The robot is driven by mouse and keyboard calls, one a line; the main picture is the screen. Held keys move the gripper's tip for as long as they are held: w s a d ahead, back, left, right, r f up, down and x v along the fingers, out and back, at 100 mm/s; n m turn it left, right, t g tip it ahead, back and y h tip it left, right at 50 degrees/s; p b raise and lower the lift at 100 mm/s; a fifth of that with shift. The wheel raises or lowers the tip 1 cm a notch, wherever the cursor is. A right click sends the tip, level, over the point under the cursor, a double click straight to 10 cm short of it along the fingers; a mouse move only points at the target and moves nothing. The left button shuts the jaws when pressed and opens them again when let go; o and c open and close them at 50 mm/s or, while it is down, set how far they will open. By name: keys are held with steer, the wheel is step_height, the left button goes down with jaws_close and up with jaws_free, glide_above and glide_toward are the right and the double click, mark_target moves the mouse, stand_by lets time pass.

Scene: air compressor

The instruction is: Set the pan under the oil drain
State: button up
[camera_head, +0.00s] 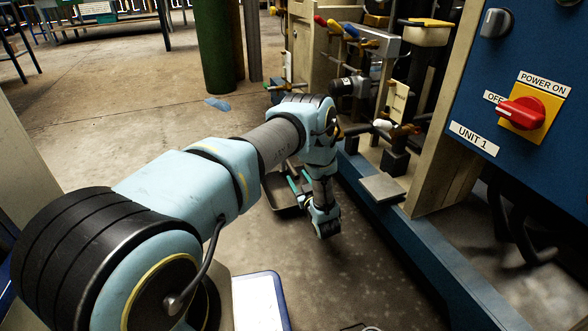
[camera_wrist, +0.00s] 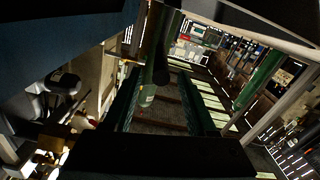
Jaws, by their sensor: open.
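A dark, shallow pan (camera_head: 284,208) lies on the concrete floor in the head view, left of the blue machine base and partly hidden behind my arm. My gripper (camera_head: 298,179) is low beside the compressor and overlaps the pan in the picture; I cannot tell whether they touch. In the wrist view my gripper (camera_wrist: 158,80) is open, with its two dark green fingers apart and no pan visible between them. I cannot make out the oil drain for certain in the head view. Brass fittings (camera_wrist: 48,150) show at the lower left of the wrist view.
The blue machine base (camera_head: 405,240) runs along the right, with a small grey plate (camera_head: 383,188) on its edge. A control panel with a red switch (camera_head: 522,113) stands far right. A green cylinder (camera_head: 213,45) stands behind. The floor left of it is open.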

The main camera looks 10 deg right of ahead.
steer(key=s+p, duration=0.2)
steer(key=s, duration=0.5)
steer(key=shift+d, duration=0.4)
